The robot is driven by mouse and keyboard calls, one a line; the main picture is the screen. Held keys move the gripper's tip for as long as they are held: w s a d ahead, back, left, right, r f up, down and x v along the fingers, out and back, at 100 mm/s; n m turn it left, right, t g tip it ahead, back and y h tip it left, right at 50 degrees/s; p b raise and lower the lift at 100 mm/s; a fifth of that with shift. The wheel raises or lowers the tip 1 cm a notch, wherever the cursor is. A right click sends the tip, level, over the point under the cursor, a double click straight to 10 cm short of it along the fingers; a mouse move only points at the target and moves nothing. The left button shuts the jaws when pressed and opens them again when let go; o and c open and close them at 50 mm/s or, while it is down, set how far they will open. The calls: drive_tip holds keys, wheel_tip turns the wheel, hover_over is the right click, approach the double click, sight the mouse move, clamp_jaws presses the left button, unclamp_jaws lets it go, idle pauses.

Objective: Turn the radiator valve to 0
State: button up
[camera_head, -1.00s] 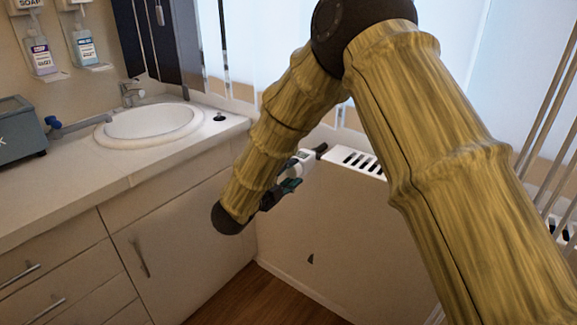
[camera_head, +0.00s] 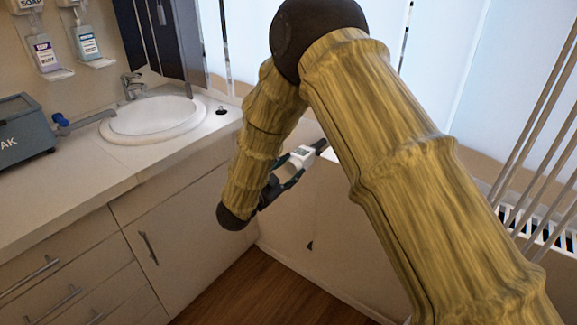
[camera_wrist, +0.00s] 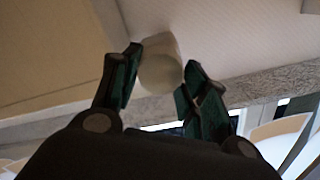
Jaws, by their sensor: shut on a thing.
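The radiator valve (camera_head: 301,156) is a white knob at the upper left end of the white radiator, beside the cabinet. In the wrist view the valve's round pale end (camera_wrist: 160,70) sits between my two finger pads. My gripper (camera_head: 284,176) is at the valve, partly hidden behind my arm in the head view. In the wrist view my gripper (camera_wrist: 160,80) has one dark green finger on each side of the valve and is shut on it. No number or mark on the valve is readable.
The cabinet (camera_head: 185,215) with its sink (camera_head: 152,118) stands left of the radiator. A blue-grey box (camera_head: 22,130) sits on the counter at far left. Pale vertical pipes (camera_head: 545,130) stand at the right. The wooden floor (camera_head: 245,290) is bare.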

drive_tip(key=shift+s+f+n, duration=0.1)
drive_tip(key=shift+f+n, duration=0.05)
drive_tip(key=shift+n, duration=0.15)
drive_tip(key=o, duration=1)
drive_tip(key=shift+o, duration=0.2)
wheel_tip(320, 180, up, 10)
drive_tip(key=shift+d+p, duration=0.1)
drive_tip(key=shift+p, duration=0.3)
